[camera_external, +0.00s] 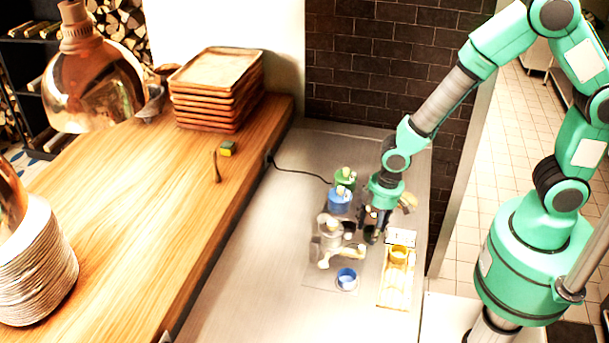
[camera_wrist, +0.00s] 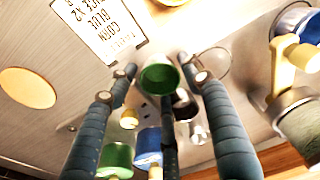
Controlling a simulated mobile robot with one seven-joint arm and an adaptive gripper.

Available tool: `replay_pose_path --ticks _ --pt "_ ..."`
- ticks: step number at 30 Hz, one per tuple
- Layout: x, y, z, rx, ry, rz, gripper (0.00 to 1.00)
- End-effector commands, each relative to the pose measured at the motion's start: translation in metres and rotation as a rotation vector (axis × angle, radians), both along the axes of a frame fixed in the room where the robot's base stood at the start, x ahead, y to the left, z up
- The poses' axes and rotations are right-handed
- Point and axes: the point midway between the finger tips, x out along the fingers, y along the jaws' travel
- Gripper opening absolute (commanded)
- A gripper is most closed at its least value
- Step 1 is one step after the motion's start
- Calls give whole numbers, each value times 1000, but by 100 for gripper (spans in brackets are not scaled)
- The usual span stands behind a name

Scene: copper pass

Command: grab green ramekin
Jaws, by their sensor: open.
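The green ramekin (camera_wrist: 160,78) shows in the wrist view as a small round cup with a dark green inside and a lighter rim. It lies in the picture between the fingers of my gripper (camera_wrist: 157,72). The dark jointed fingers are spread around it, with no clear grip on it. In the external view my gripper (camera_external: 372,228) points down over the metal counter; its fingers largely hide the ramekin there. Whether any finger touches the ramekin cannot be told.
A green pot (camera_external: 346,177) and a blue pot (camera_external: 340,201) stand behind my gripper. A metal device (camera_external: 328,240) stands close on the left, a blue bowl (camera_external: 347,277) in front. A yellow ramekin (camera_external: 398,256) sits on a tray at right. The counter's left part is clear.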

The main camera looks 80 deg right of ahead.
Motion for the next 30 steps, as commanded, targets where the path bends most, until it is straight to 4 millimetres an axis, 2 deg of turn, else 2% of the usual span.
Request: replay_pose_path --ticks 17,22,23,30 --pt "1 0 -1 0 -1 0 50" --pt "1 0 -1 0 -1 0 16" --pt "1 0 -1 0 -1 0 14" --pt "1 0 -1 0 -1 0 14"
